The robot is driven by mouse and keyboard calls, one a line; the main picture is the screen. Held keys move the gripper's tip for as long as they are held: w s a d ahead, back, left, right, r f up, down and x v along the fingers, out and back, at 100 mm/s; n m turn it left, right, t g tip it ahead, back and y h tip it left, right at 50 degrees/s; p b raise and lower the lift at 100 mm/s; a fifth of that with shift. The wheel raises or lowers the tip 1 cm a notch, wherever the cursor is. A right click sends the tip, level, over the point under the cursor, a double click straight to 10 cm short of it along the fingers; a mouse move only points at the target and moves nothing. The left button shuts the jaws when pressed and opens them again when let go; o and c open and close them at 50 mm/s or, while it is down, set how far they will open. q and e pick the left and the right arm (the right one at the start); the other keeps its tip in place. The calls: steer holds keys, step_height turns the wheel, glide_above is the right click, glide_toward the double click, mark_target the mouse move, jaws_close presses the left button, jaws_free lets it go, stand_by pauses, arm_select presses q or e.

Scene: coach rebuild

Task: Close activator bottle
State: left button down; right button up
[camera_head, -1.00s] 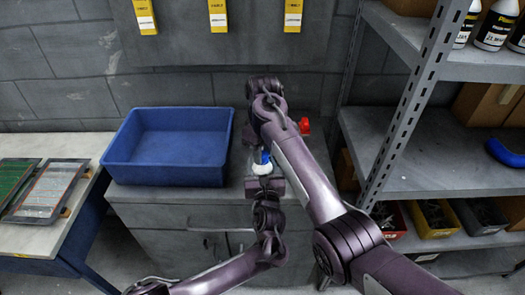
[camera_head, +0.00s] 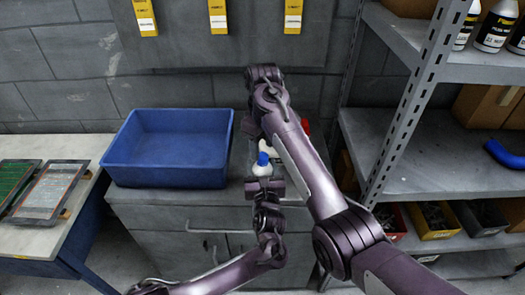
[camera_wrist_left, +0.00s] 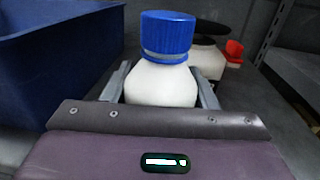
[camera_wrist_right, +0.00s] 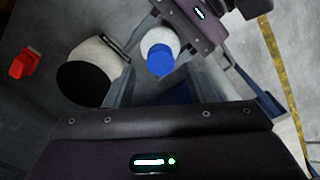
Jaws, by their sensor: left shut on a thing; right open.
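The activator bottle (camera_wrist_left: 160,84) is a white round bottle with a blue cap (camera_wrist_left: 167,34) on its neck. It stands upright between the fingers of my left gripper (camera_head: 264,183), which is shut on its body. The cap looks level; I cannot tell how tight it is. In the head view the blue cap (camera_head: 263,159) shows just beyond the left gripper. My right gripper (camera_wrist_right: 168,88) is open and empty. In the head view my right arm partly hides that gripper.
A blue bin (camera_head: 165,180) stands left on the grey cabinet. A white container with a black top (camera_wrist_right: 88,78) and a red object (camera_wrist_right: 22,65) stand behind the bottle. A metal shelf rack (camera_head: 430,165) rises at the right, and the wall is behind.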

mark_target(262, 156)
steer(key=shift+r, duration=0.75)
steer(key=shift+c, duration=0.3)
steer(key=n, duration=0.2)
steer(key=r+n, duration=0.1)
steer(key=n, duration=0.3)
steer(key=shift+r, duration=0.25)
steer(key=n, duration=0.2)
steer(key=r+n, duration=0.1)
steer(key=n, duration=0.1)
steer(key=shift+n, duration=0.4)
steer(key=n, duration=0.2)
steer(key=r+n, duration=0.1)
steer(key=n, duration=0.2)
steer(key=shift+f, duration=0.1)
steer(key=shift+f, duration=3.95)
steer(key=shift+c, duration=0.5)
